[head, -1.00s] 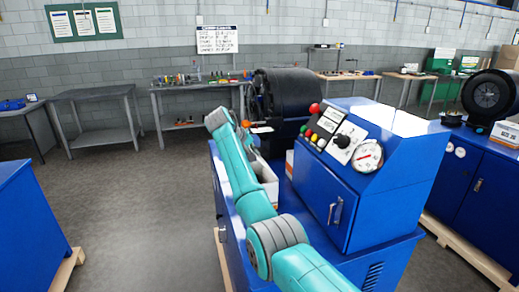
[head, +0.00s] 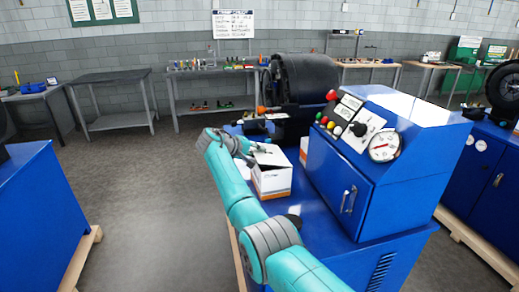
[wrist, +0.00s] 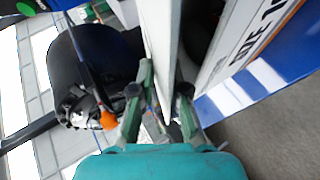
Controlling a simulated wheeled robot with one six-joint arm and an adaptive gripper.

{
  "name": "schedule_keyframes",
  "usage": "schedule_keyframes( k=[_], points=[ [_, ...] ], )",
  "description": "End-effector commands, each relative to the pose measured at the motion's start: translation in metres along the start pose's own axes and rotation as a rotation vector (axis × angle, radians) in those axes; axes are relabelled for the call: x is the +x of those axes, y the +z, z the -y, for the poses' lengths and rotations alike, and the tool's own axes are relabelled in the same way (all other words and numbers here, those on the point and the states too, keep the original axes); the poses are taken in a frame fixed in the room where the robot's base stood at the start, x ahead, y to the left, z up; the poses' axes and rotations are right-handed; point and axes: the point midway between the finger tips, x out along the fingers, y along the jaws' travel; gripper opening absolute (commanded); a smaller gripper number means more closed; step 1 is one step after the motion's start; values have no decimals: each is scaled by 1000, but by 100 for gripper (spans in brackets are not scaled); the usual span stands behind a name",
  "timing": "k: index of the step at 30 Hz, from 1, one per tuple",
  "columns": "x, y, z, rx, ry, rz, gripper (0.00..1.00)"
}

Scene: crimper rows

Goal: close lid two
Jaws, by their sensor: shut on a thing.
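A white cardboard box (head: 272,182) with an orange stripe stands on the blue crimper bench. Its top looks at least partly open, with a pale flap (head: 268,155) near its far-left side. In the wrist view, a thin white flap (wrist: 158,35) stands edge-on between my fingers, and the printed box wall (wrist: 238,50) is to its right. My gripper (wrist: 160,105) is shut on this flap. In the head view my gripper (head: 252,150) is small and at the box's top. No number marks the flap, so I cannot tell which lid it is.
The blue control cabinet (head: 340,185) with gauge and buttons stands close on the right. The black crimper head (head: 302,80) is behind the box. Another blue cabinet (head: 35,215) is at left. Grey floor (head: 140,180) lies clear between.

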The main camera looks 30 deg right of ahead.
Motion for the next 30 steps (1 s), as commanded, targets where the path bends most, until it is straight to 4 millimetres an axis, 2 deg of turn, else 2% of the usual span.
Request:
schedule_keyframes(
  k=[1, 13, 14, 15, 30],
  points=[
    [2, 3, 9, -6, -10, 4, 0],
    [4, 4, 10, -7, -10, 7, 0],
    [4, 4, 10, -7, -10, 7, 20],
    [4, 4, 10, -7, -10, 7, 29],
    [2, 2, 4, -3, -4, 3, 29]
  ],
)
